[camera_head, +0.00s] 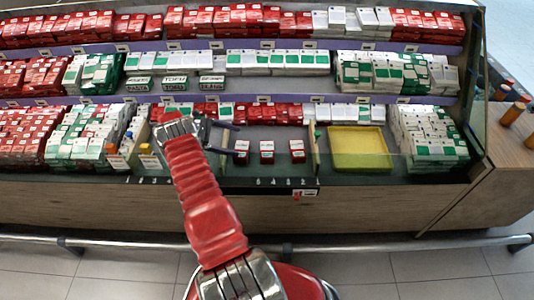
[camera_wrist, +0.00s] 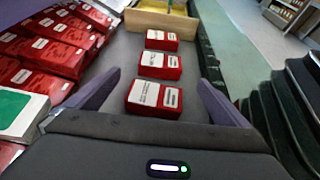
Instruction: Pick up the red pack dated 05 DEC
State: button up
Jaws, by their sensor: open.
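Three small red packs with white labels stand in a row on the dark lower shelf: a left one (camera_head: 241,152), a middle one (camera_head: 267,151) and a right one (camera_head: 297,151). In the wrist view they run away from me as a near pack (camera_wrist: 155,98), a second pack (camera_wrist: 159,65) and a far pack (camera_wrist: 161,40). The label dates are too small to read, so I cannot tell which is 05 DEC. My gripper (camera_head: 230,139) is open and empty beside the left pack. In the wrist view its fingers (camera_wrist: 158,95) spread either side of the near pack.
A wooden divider (camera_wrist: 165,22) stands past the far pack, with a yellow tray (camera_head: 358,148) beyond it. Red packs (camera_wrist: 50,50) lie stacked along the left in the wrist view. A green-white pack (camera_wrist: 20,110) sits near my left finger.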

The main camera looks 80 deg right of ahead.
jog(key=shift+s+f, duration=0.25)
jog(key=shift+s, duration=0.05)
send_near(267, 149)
jog(key=shift+x, duration=1.7)
jog(key=shift+f, duration=0.1)
jog(key=shift+x, duration=2.55)
jog(key=shift+a, duration=0.1)
jog(key=shift+c, duration=0.3)
jog(key=c, duration=1)
